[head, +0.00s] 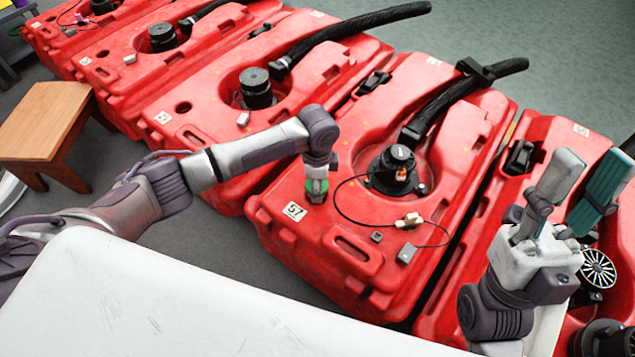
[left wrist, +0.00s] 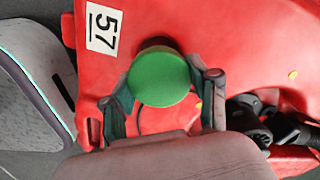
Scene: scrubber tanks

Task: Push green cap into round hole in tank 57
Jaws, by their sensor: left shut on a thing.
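Tank 57 (head: 345,235) is a red tank with a white "57" label (head: 293,211); the label also shows in the left wrist view (left wrist: 103,27). My left gripper (head: 317,190) points down over the tank's near left part, just right of the label. It is shut on the green cap (left wrist: 160,77), a round green disc between its two fingers in the left wrist view. I cannot tell whether the cap touches the tank. My right gripper (head: 580,190) is raised at the right, open and empty, its fingers apart.
A black fitting (head: 397,165) with a thin cable loop and small blocks (head: 407,253) is right of my left gripper on tank 57. More red tanks (head: 215,115) with black hoses stand on both sides. A wooden stool (head: 45,125) is at the left.

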